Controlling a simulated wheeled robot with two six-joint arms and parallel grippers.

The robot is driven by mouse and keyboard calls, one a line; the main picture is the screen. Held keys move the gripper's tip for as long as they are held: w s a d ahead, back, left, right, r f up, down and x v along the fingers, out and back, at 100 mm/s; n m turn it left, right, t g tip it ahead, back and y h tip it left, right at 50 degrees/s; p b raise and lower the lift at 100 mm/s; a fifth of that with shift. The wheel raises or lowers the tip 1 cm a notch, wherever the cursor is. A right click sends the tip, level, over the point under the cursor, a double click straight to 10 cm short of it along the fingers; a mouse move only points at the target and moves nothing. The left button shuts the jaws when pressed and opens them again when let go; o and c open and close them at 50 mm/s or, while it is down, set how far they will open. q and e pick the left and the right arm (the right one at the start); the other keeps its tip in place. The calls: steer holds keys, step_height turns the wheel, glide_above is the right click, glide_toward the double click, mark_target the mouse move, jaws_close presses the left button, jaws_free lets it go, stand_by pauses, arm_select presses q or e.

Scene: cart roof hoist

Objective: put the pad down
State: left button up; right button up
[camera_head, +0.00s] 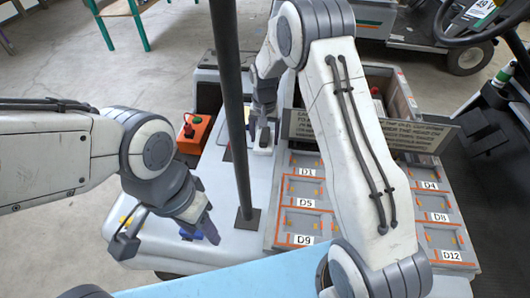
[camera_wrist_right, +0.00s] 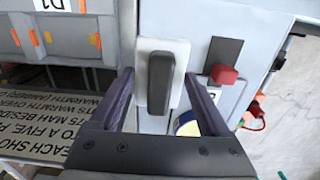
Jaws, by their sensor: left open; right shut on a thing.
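The pad (camera_wrist_right: 181,55) is a white plate with a dark grey grip bar, seen between the two purple fingers of my right gripper (camera_wrist_right: 160,78). In the head view the pad (camera_head: 264,141) shows as a small white piece below my right gripper (camera_head: 263,122), over the pale cart top (camera_head: 225,185). My right gripper is shut on it. I cannot tell whether the pad touches the top. My left gripper (camera_head: 203,232) is open, low over the front left of the cart top, apart from the pad.
A dark post (camera_head: 236,120) rises from the cart top between my arms. Labelled compartments (camera_head: 305,203) lie at right, with a lettered board (camera_head: 370,132) behind. A red block (camera_wrist_right: 223,75) is beside the pad.

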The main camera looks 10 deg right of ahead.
mark_target(265, 135)
steer(key=shift+f, duration=2.75)
steer(key=shift+f+b, duration=0.2)
steer(key=shift+b, duration=0.1)
steer(key=o, duration=1)
steer(key=shift+r, duration=0.15)
step_height(265, 135, up, 12)
steer(key=shift+r+p, duration=0.1)
steer(key=shift+p, duration=0.55)
